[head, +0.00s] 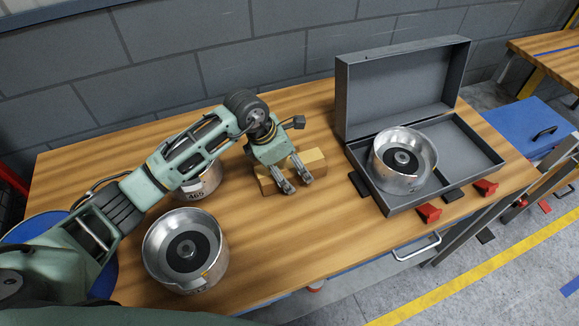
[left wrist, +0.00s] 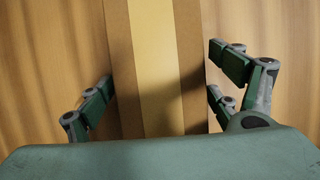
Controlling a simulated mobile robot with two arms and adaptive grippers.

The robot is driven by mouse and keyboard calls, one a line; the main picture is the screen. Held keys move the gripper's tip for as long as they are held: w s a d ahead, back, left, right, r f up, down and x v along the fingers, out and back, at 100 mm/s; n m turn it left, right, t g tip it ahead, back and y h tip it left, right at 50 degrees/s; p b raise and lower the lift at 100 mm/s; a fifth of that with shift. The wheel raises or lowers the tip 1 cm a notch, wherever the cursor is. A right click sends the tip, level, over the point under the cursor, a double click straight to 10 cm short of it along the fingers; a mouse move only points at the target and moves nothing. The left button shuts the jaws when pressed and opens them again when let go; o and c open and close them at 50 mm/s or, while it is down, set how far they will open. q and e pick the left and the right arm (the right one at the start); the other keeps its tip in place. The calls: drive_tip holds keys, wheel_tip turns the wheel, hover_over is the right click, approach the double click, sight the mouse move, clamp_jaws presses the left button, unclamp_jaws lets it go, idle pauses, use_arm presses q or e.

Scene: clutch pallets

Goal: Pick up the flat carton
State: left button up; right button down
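The flat carton (head: 315,161) is a small tan box lying on the wooden table near the middle of the head view. My left gripper (head: 298,183) is over it and hides its middle, so the carton shows on both sides of the gripper. In the left wrist view the carton (left wrist: 155,60) runs up the picture as a brown band with a paler strip. The fingers of my left gripper (left wrist: 160,78) are spread, one side to the left of the carton and the other to the right. I cannot tell whether they touch it. My right gripper is not in view.
An open grey case (head: 357,120) holding a metal clutch drum (head: 383,163) stands to the right. Another drum (head: 157,246) is at the front left, and one (head: 206,184) is partly behind my left arm. Red latches (head: 428,213) stick out at the case's front. Bare table (head: 300,235) lies in front of the carton.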

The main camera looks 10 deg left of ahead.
use_arm(q)
drive_tip(key=c, duration=0.9)
drive_tip(key=shift+c, duration=0.6)
drive_tip(key=shift+r, duration=0.15)
